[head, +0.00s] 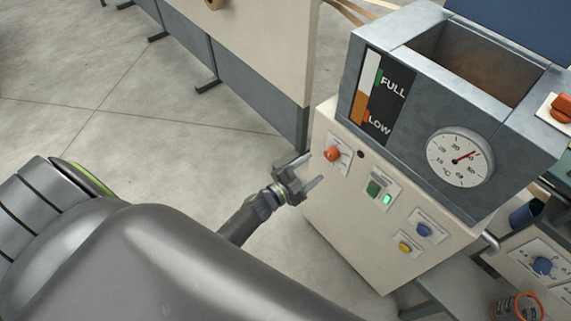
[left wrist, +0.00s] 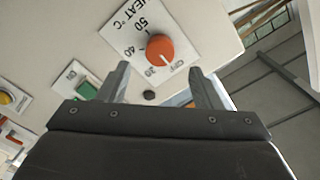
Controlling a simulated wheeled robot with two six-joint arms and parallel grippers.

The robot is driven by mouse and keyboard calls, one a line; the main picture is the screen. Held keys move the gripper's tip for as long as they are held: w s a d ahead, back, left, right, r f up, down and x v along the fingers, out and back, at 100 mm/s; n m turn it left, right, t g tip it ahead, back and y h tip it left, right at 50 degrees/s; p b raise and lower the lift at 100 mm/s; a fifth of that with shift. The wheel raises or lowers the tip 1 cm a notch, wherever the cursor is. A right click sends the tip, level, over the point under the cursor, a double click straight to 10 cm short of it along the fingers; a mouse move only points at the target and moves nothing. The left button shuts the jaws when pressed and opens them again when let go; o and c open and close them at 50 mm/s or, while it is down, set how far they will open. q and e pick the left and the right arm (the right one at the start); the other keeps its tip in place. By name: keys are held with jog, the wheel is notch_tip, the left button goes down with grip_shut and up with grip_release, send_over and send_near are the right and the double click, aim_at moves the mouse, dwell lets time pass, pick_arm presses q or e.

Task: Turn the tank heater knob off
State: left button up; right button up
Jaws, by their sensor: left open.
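The orange heater knob (head: 332,154) sits on a white plate on the front of the cream tank cabinet, at its upper left. In the left wrist view the knob (left wrist: 168,50) has a plate marked HEAT °C, with 30, 40, 50 and OFF around it. A pale mark on the knob lies on the side towards the 30 and OFF labels; which one it points at is hard to tell. My left gripper (head: 312,170) is open and empty, just in front of the knob and apart from it. Its fingers (left wrist: 159,70) show in the wrist view.
A round gauge (head: 460,157) with a red needle is above. A cream and grey cabinet (head: 265,60) stands behind; the floor to the left is clear.

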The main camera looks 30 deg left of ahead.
pick_arm(q)
jog(key=v, duration=1)
jog(key=s+a+f+n+g+y, duration=0.35)
jog(key=s+f, duration=0.35)
jog(key=f, duration=0.4)
jog(key=s+a+f+n+g+y, duration=0.4)
jog(key=s+f, duration=0.3)
jog(key=f, duration=0.5)
jog(key=s+f+n+g, duration=0.3)
jog(key=s+f+g, duration=0.1)
jog(key=s, duration=0.7)
jog(key=s+f+n+g, duration=0.3)
jog(key=s+f+g, duration=0.1)
jog(key=s, duration=0.7)
jog(key=shift+d+f, duration=0.15)
jog(key=shift+f, duration=0.6)
jog(key=shift+w, duration=0.15)
